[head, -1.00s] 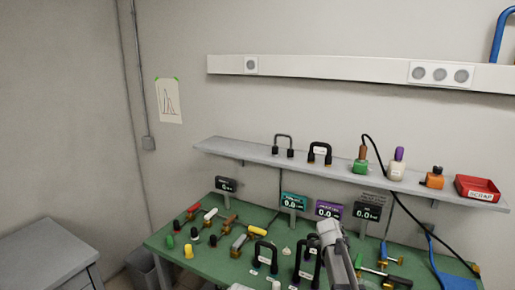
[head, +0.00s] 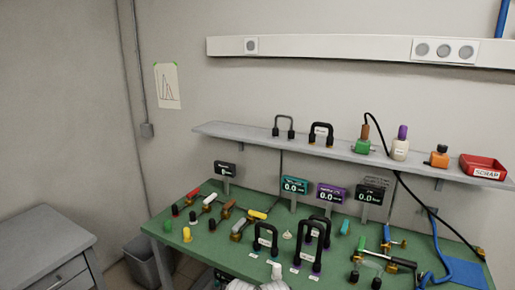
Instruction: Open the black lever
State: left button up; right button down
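On the right of the green bench in the head view is a lever with a black handle (head: 403,262) on a brass valve body. The handle lies roughly level, pointing right; whether its valve is open or shut I cannot tell. Neither of my grippers shows. A pale rounded shape at the bottom edge is cut off, and I cannot tell what it is.
The green bench (head: 205,255) also carries levers with red, white, brown and yellow handles, several small knobs and black U-shaped handles (head: 266,240). Small displays (head: 331,193) stand along its back.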

aim_at(394, 260)
jog(key=i+l+z, duration=0.15)
jog(key=l, duration=0.25)
jog(key=i+l+z, duration=0.1)
jog(key=l, duration=0.25)
jog(key=i+l+z, duration=0.15)
jog(key=l, duration=0.25)
